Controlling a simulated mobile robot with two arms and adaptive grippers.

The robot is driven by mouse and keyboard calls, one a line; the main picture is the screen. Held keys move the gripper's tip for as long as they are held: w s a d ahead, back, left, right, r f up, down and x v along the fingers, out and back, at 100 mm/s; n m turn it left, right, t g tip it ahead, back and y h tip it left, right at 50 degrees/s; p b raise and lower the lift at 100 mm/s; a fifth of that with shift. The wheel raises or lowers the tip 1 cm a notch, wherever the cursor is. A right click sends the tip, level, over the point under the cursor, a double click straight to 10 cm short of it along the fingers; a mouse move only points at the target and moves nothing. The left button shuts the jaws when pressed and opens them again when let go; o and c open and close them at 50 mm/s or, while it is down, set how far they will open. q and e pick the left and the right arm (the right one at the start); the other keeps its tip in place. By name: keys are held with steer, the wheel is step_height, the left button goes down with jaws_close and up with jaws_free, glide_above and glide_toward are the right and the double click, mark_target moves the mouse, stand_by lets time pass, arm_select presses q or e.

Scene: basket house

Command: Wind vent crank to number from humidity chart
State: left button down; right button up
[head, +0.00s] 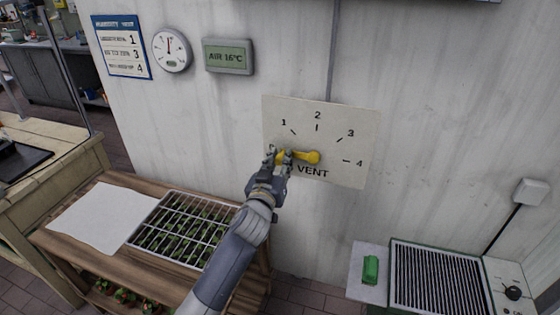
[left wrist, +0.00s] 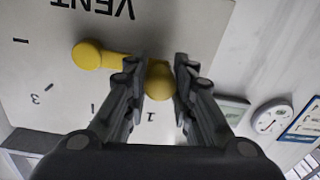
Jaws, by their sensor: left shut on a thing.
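The yellow vent crank (head: 312,157) is mounted on the cream vent plate (head: 350,125), marked 1 to 4, with the far-left mark mostly hidden behind my gripper. The crank's arm points left from its hub, toward that far-left mark. My left gripper (head: 278,157) is shut on the crank's knob; in the left wrist view the round knob (left wrist: 160,82) sits between the two fingers and the hub (left wrist: 88,54) is to the left. The humidity chart (head: 122,47) hangs at upper left, with rows ending in 1, 3 and 4. My right gripper is not in view.
A round dial (head: 172,50) with its needle near upright and an "AIR 16°C" display (head: 228,56) hang beside the chart. Below are a wooden bench with a seedling tray (head: 180,228) and a white sheet (head: 97,214). A grilled heater-like unit (head: 437,277) stands lower right.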

arm_select(q)
steer(key=shift+r, duration=0.2)
steer(key=shift+d+r+m+p, duration=0.15)
steer(key=shift+r+m+p, duration=0.8)
steer(key=shift+r+m, duration=0.7)
steer(key=m, duration=0.1)
steer(key=d+r+m+p, duration=0.1)
steer(key=m, duration=0.1)
steer(key=shift+s+r+m, duration=0.15)
steer(key=shift+r+m, duration=0.05)
steer(key=shift+m, duration=0.05)
steer(key=shift+s+d+r+m+p, duration=0.15)
steer(key=shift+d+r+m+p, duration=0.3)
steer(key=shift+m, duration=0.65)
steer(key=shift+r, duration=0.15)
steer(key=c, duration=1.4)
jaws_free()
steer(key=shift+o, duration=0.5)
steer(key=shift+f, duration=0.2)
